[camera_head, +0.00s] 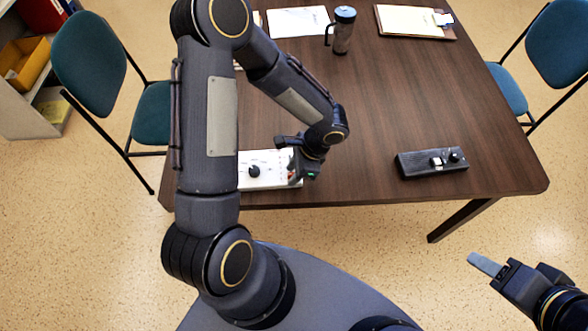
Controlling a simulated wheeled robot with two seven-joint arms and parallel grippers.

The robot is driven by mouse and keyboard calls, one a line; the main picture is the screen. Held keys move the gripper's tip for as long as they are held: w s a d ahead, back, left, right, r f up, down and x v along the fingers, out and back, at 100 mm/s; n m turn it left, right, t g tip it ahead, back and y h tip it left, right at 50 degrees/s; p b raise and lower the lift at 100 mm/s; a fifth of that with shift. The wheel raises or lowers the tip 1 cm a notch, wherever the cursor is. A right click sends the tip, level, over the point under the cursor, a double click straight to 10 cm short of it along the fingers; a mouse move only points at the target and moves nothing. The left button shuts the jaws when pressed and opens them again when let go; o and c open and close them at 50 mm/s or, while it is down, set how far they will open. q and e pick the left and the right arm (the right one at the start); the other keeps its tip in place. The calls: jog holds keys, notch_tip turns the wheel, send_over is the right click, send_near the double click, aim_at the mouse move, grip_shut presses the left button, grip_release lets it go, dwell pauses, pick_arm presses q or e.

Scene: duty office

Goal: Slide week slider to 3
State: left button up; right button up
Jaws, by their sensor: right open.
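A white panel (268,181) lies at the near edge of the brown table, with a black round knob (254,171) and small markings. A black box (432,164) lies further right, with a white block-like piece (436,162) and a dark knob (455,156) on top. I cannot read which of them carries the week slider. My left gripper (300,164) is over the right end of the white panel and hides part of it. Its fingers are too small and dark to judge. My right gripper (484,264) is open and empty, off the table at the lower right.
A dark travel mug (343,32), a sheet of paper (298,21) and a clipboard (414,21) are at the far side of the table (392,100). Teal chairs stand left (90,62) and right (557,42). The table's middle is clear.

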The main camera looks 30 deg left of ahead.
pick_arm(q)
jog(key=shift+c, duration=0.3)
grip_shut()
jog(key=w+a, duration=0.2)
jog(key=w, duration=0.1)
jog(key=shift+o, duration=0.3)
grip_release()
jog(key=shift+s, duration=0.1)
jog(key=v, duration=0.8)
jog(key=shift+b, duration=0.3)
